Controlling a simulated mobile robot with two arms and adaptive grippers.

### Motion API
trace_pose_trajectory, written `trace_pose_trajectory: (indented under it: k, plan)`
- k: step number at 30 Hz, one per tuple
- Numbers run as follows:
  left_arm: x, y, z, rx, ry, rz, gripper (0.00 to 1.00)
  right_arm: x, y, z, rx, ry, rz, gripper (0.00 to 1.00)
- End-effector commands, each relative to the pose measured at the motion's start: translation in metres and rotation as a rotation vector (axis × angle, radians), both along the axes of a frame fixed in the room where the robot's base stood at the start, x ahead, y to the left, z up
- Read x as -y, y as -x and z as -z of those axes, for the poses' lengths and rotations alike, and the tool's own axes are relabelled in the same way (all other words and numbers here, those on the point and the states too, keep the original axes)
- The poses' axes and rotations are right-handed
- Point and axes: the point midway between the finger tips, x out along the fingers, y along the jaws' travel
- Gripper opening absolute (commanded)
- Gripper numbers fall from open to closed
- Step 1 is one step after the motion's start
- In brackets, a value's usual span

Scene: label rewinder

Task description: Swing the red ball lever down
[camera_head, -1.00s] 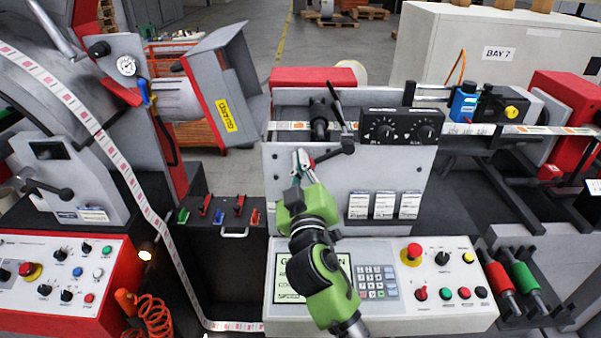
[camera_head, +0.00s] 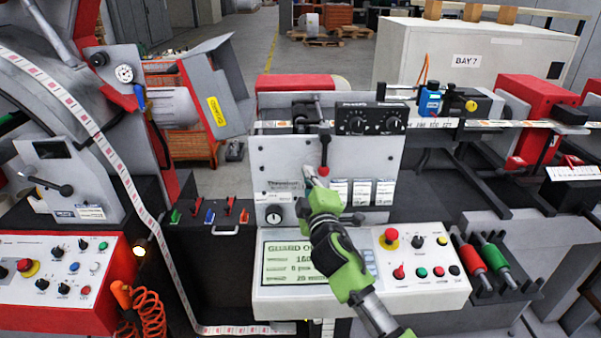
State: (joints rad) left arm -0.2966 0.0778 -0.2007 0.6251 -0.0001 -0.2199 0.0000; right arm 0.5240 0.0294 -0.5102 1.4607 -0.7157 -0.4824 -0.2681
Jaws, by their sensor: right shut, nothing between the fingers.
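The red ball lever (camera_head: 324,169) is on the front of the grey machine panel. Its dark arm hangs almost straight down from a black hub, with the red ball at the lower end. My right gripper (camera_head: 311,175) comes up from below, in front of the panel. Its fingers are shut and empty, just left of the ball and slightly below it. I cannot tell whether they touch it. My left gripper is not in view.
A black box with two dials (camera_head: 370,119) sits above right of the lever. White labels (camera_head: 362,192) are on the panel at right. Below, a control console (camera_head: 430,280) carries a screen, several buttons and a red knob. A label web (camera_head: 150,215) runs down at left.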

Motion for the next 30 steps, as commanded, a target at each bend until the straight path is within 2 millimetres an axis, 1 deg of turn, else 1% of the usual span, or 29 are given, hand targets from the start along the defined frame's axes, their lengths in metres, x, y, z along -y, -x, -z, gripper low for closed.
trace_pose_trajectory:
  k: [3, 12, 30]
  plan:
    - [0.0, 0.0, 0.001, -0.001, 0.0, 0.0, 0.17, 0.007, 0.0, 0.003, 0.0, -0.002, 0.0, 0.0]
    - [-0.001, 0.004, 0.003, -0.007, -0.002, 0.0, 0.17, 0.019, 0.0, 0.006, -0.001, -0.002, 0.001, 0.0]
    - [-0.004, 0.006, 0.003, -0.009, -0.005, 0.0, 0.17, 0.025, -0.001, 0.009, -0.005, -0.001, 0.009, 0.0]
